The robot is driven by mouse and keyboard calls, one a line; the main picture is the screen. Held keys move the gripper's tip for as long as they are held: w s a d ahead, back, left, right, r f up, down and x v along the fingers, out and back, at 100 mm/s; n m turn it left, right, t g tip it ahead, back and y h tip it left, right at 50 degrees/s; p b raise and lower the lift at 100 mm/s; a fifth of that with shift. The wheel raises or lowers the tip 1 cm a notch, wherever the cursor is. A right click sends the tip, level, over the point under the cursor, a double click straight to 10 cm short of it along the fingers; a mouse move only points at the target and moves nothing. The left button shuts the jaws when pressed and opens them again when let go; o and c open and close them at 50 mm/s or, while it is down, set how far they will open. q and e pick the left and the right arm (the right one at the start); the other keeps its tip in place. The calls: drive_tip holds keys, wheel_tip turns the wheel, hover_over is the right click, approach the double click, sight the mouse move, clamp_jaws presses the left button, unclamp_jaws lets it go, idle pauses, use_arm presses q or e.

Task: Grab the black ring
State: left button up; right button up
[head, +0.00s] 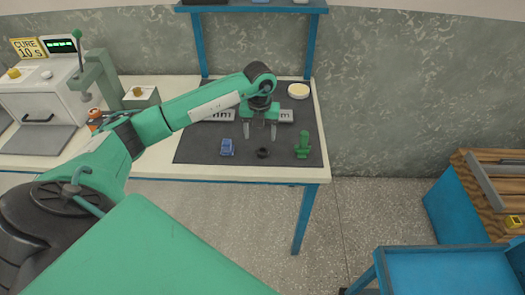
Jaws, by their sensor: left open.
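The black ring (262,153) lies on the dark mat (195,150) near the front of the table. My left gripper (260,137) is open, pointing down, above and just behind the ring. The ring sits apart from the fingertips, as far as I can tell. My right gripper is not in view.
A blue object (227,147) lies left of the ring, and a green cactus-like figure (302,146) stands to its right. Grey labelled plates (286,115) and a pale round dish (298,91) are behind. A curing machine (42,100) stands at left. A blue cart (445,270) is at lower right.

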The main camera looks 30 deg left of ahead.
sight(262, 147)
use_arm(q)
drive_tip(key=shift+f, duration=0.8)
drive_tip(key=shift+d+f, duration=0.1)
drive_tip(key=shift+f, duration=0.15)
drive_tip(key=f, duration=0.1)
drive_tip(key=f+p, duration=0.1)
drive_tip(key=f, duration=0.1)
drive_tip(key=shift+w+d+f, duration=0.2)
drive_tip(key=shift+d+f, duration=0.1)
drive_tip(key=shift+f+p, duration=0.35)
drive_tip(key=shift+f, duration=0.25)
drive_tip(key=shift+c, duration=1.1)
drive_tip(key=c, duration=0.7)
drive_tip(key=shift+c, duration=0.6)
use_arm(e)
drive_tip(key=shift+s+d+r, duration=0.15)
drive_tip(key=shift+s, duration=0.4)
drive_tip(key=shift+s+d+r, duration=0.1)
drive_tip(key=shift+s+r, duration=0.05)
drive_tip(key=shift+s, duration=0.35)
